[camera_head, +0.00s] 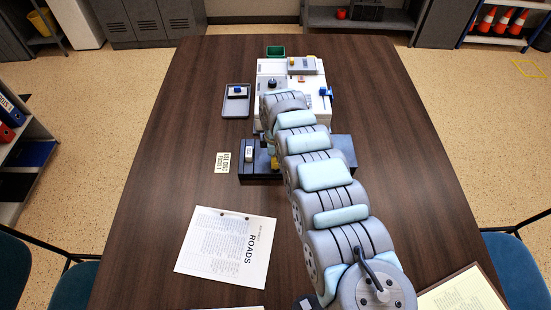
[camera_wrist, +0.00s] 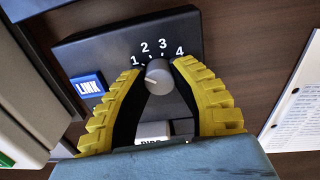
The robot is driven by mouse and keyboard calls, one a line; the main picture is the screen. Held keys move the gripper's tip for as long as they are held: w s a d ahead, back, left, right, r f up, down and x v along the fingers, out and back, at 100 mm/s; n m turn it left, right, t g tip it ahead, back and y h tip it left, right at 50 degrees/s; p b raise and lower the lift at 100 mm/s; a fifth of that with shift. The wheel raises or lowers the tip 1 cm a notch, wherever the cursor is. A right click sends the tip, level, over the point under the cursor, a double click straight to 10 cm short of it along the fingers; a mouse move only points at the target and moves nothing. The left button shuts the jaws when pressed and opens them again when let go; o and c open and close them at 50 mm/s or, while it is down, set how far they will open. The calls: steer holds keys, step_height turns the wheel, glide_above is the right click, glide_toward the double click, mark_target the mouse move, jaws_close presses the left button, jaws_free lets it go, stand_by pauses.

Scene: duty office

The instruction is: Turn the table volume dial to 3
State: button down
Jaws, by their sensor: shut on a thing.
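The volume dial (camera_wrist: 160,78) is a round grey knob on a dark panel (camera_wrist: 105,48). The printed numbers 1 to 4 run in an arc around its far side. A pale mark shows on the knob's left part, towards the 1 side; its exact reading is hard to tell. My gripper (camera_wrist: 158,68) has its yellow ridged fingers on both sides of the dial, shut on it. In the head view the dark panel (camera_head: 247,172) is partly covered by my arm, and the dial is hidden there.
A blue LINK button (camera_wrist: 88,86) is left of the dial; a white button (camera_wrist: 153,131) is partly hidden below it. In the head view, a white machine (camera_head: 304,80) stands behind the panel, a grey tray (camera_head: 230,108) to its left. A ROADS sheet (camera_head: 226,246) lies in front.

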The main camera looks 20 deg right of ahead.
steer(key=shift+p, duration=0.35)
steer(key=shift+a+r+m+p, duration=0.1)
steer(key=shift+r+m+p, duration=0.05)
steer(key=shift+m+p, duration=0.9)
steer(key=m+p, duration=0.2)
steer(key=m, duration=0.2)
steer(key=shift+m+p, duration=0.35)
steer(key=m, duration=0.3)
steer(key=m+p, duration=0.1)
steer(key=shift+f, duration=0.25)
steer(key=shift+m, duration=1.8)
steer(key=c, duration=0.8)
jaws_free()
